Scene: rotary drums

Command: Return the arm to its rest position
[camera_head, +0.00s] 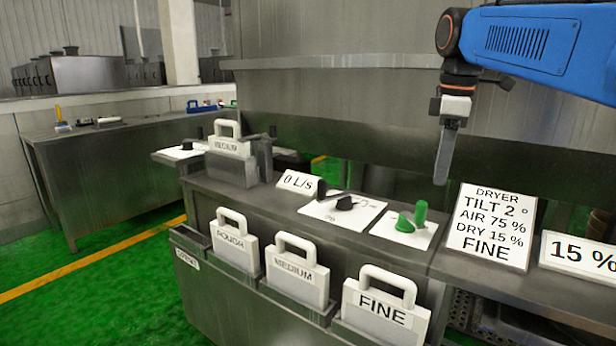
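My arm (545,45) is blue and reaches in from the upper right. My gripper (441,165) hangs from its end and points down, in front of the grey metal wall. It is above and to the right of the green knobs on the counter and clear of them. The fingers show as one narrow grey shape from the side, so I cannot see whether they are apart. Nothing is visibly held.
Below are a green-knob panel (408,236), a black-knob panel (342,214) and a "0 L/s" sign (297,181). Plates marked ROUGH (235,247), MEDIUM (297,275) and FINE (382,308) hang in front. A DRYER sign (494,227) stands right. Green floor at left is open.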

